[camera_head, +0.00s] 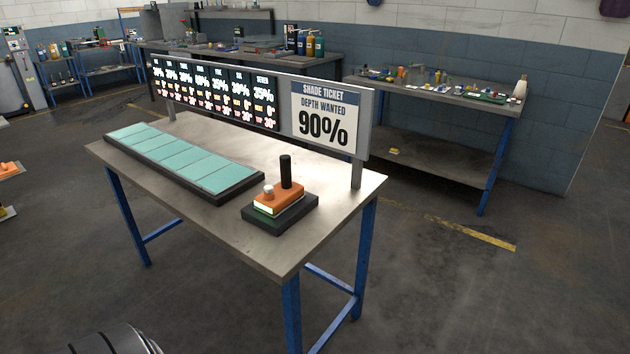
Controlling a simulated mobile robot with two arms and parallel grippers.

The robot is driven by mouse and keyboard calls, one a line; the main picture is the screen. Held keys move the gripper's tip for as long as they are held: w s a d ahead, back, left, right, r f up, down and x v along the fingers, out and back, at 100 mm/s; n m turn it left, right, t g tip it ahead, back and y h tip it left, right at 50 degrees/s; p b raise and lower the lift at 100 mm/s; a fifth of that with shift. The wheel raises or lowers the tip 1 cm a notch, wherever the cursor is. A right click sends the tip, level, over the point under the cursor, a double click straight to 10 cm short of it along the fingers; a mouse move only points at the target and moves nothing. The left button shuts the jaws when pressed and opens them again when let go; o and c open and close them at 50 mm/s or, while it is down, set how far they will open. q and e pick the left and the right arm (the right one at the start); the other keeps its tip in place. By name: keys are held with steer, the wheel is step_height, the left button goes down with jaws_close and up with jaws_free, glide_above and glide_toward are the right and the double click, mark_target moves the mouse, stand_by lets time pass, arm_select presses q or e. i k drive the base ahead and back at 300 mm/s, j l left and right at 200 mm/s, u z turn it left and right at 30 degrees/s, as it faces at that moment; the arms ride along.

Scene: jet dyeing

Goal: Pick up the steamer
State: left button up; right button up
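An orange block-shaped device with a black upright handle and a small pale knob, which looks like the steamer (279,199), sits on a dark pad (280,221). The pad lies near the right front part of the metal-topped table (228,234). The steamer is upright and nothing is holding it.
A long dark tray (238,193) with several teal panels lies left of the steamer. Behind stand a display board (212,95) and a shade ticket sign (322,116) reading 90%. A cluttered workbench (437,95) stands along the wall. Floor in front is clear.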

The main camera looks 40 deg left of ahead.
mark_target(286, 193)
steer(key=i+l+u, duration=0.15)
steer(key=i+u, duration=0.3)
steer(key=i+l+u, duration=0.4)
steer(key=i, duration=0.2)
